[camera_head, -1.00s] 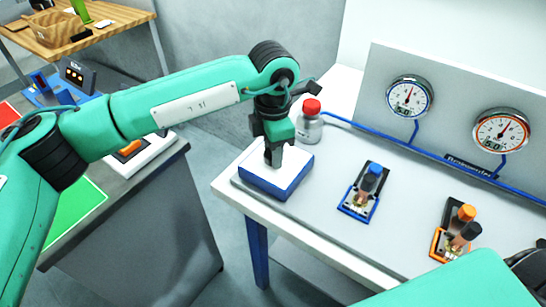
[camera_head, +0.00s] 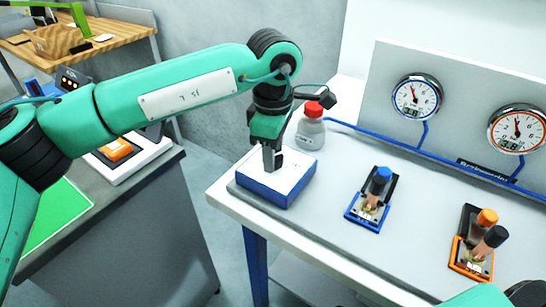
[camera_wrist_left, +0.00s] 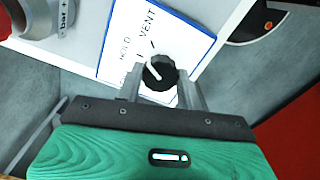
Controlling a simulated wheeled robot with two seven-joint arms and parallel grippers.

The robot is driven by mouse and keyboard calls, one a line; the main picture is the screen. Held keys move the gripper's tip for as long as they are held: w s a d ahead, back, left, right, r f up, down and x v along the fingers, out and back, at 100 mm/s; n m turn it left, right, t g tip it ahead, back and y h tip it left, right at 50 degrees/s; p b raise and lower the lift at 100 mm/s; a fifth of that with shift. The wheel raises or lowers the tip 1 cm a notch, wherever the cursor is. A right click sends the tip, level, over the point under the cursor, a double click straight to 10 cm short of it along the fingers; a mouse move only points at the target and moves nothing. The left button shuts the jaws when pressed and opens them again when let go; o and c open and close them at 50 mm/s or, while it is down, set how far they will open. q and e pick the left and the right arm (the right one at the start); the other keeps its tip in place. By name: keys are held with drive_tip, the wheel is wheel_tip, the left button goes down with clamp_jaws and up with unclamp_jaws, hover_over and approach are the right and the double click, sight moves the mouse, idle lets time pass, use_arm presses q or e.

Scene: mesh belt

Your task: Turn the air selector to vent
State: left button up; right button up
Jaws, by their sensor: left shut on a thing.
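The air selector is a white plate with a blue edge (camera_head: 262,187) on the near left corner of the bench. Its round black knob with a white pointer mark shows in the left wrist view (camera_wrist_left: 159,73). The plate is printed VENT and HOLD; the rest is hidden by my gripper. The pointer slants up and left, on the HOLD side of the VENT word; its exact mark is hard to tell. My left gripper (camera_head: 271,160) points down with its fingers on either side of the knob, shut on it (camera_wrist_left: 161,88). My right gripper is out of view.
Two round gauges (camera_head: 416,97) (camera_head: 517,129) stand on the back panel, joined by a blue pipe. A red-capped bottle (camera_head: 311,127) stands close behind the selector. A blue-knobbed valve (camera_head: 372,199) and an orange-knobbed valve (camera_head: 474,243) sit to the right.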

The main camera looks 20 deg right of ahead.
use_arm(q)
drive_tip(key=shift+m+b, duration=0.6)
drive_tip(key=shift+m, duration=1.1)
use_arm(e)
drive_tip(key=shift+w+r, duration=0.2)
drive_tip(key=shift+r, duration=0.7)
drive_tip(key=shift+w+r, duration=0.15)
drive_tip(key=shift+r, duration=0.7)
use_arm(q)
drive_tip(key=o, duration=1)
drive_tip(key=shift+r, duration=0.1)
wheel_tip(320, 180, up, 14)
drive_tip(key=shift+f, duration=0.15)
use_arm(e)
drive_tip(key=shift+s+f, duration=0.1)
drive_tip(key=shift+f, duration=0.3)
